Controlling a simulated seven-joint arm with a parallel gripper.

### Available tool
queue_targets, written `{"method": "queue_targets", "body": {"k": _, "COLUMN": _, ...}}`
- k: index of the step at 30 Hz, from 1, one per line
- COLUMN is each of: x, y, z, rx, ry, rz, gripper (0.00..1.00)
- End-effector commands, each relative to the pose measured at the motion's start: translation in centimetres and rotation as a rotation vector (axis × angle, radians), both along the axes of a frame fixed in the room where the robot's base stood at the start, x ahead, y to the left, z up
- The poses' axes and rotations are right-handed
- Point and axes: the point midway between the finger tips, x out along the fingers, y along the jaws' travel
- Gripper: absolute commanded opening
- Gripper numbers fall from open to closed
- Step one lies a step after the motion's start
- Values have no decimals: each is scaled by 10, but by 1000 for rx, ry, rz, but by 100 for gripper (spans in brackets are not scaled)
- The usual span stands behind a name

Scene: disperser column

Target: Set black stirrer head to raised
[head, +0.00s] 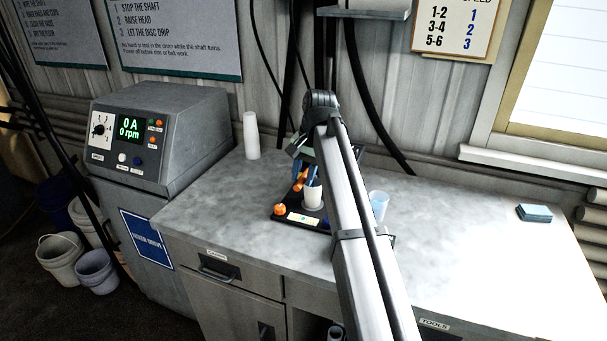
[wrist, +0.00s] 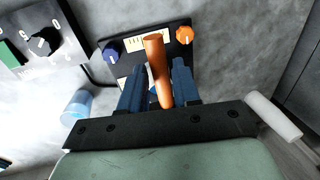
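The black stirrer stands on the bench, its base (head: 292,218) carrying an orange knob (head: 280,210) and a pale label. My arm hides much of the stirrer, and I cannot make out its head's height. In the wrist view the base shows an orange knob (wrist: 184,34) and a dark blue knob (wrist: 111,50). An orange handle (wrist: 155,55) sticks up between the two blue fingers of my gripper (wrist: 158,72). The fingers are apart, with gaps showing beside the handle. In the head view my gripper (head: 309,172) is over the stirrer, beside a white cup (head: 313,197).
A translucent blue cup (head: 379,206) stands right of the stirrer. A white cup stack (head: 251,135) stands at the back. A grey control box (head: 165,130) reads 0 rpm. A dial panel (wrist: 40,40) shows in the wrist view. The bench's right side is mostly clear.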

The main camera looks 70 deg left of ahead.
Motion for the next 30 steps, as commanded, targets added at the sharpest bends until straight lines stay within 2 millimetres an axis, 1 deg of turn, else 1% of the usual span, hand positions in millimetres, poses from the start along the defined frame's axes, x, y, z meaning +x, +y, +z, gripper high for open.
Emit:
{"method": "queue_targets", "body": {"k": 1, "x": 0, "y": 0, "z": 0, "rx": 0, "ry": 0, "rz": 0, "gripper": 26}}
{"method": "queue_targets", "body": {"k": 9, "x": 0, "y": 0, "z": 0, "rx": 0, "ry": 0, "rz": 0, "gripper": 0}}
{"method": "queue_targets", "body": {"k": 23, "x": 0, "y": 0, "z": 3, "rx": 0, "ry": 0, "rz": 0, "gripper": 0}}
{"method": "queue_targets", "body": {"k": 26, "x": 1, "y": 2, "z": 15, "rx": 2, "ry": -1, "rz": 0, "gripper": 0}}
{"method": "queue_targets", "body": {"k": 30, "x": 1, "y": 3, "z": 46, "rx": 3, "ry": -1, "rz": -1, "gripper": 0}}
